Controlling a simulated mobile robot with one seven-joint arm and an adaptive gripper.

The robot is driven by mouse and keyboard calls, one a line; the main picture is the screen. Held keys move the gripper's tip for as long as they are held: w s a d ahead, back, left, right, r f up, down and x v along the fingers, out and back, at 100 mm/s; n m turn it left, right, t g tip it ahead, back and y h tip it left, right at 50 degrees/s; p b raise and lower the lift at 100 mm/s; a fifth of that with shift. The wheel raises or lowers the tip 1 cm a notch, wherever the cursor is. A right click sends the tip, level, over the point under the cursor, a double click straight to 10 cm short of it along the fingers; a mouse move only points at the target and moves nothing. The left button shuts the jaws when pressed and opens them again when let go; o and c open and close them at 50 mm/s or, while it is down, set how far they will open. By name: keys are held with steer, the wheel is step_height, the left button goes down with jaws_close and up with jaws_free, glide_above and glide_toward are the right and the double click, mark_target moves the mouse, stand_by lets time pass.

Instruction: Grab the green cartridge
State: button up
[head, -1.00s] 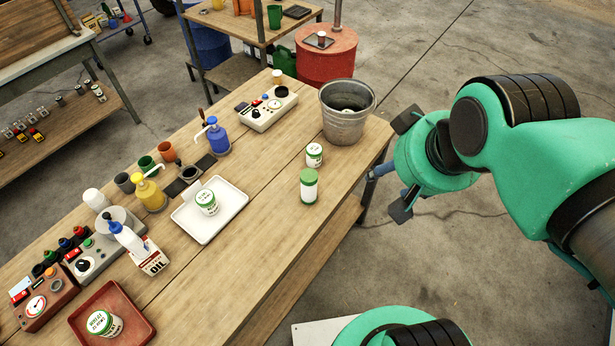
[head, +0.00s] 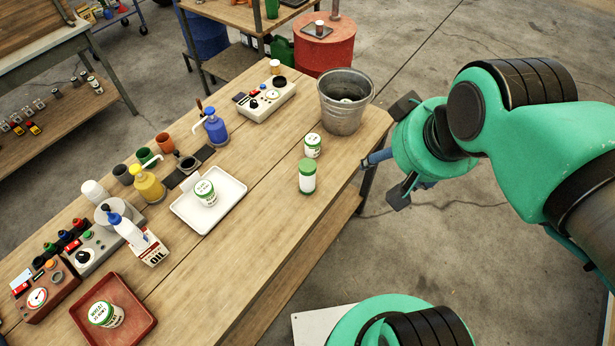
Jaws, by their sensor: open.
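A small upright cylinder with green and white bands, likely the green cartridge (head: 307,178), stands on the wooden workbench (head: 262,222) near its right edge. My gripper (head: 384,150) is open, just off the right edge of the bench. It is to the right of the cartridge, apart from it, with its fingers pointing left.
A metal bucket (head: 345,103) stands at the bench's far right corner, close to my gripper. A white tray (head: 238,186) and a red tray (head: 144,309) hold labelled tubs. Bottles and instrument boxes line the left side. The bench in front of the cartridge is clear.

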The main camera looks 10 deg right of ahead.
steer(key=w, duration=0.1)
steer(key=g+p, duration=0.3)
steer(key=g, duration=0.3)
glide_above(307, 164)
step_height(307, 164, down, 25)
steer(key=shift+d+r, duration=0.1)
steer(key=shift+r, duration=0.1)
steer(key=shift+w+f, duration=0.1)
steer(key=shift+f, duration=0.1)
steer(key=shift+f, duration=0.1)
steer(key=shift+f+b, duration=0.5)
steer(key=shift+f, duration=3.65)
steer(key=shift+f, duration=0.1)
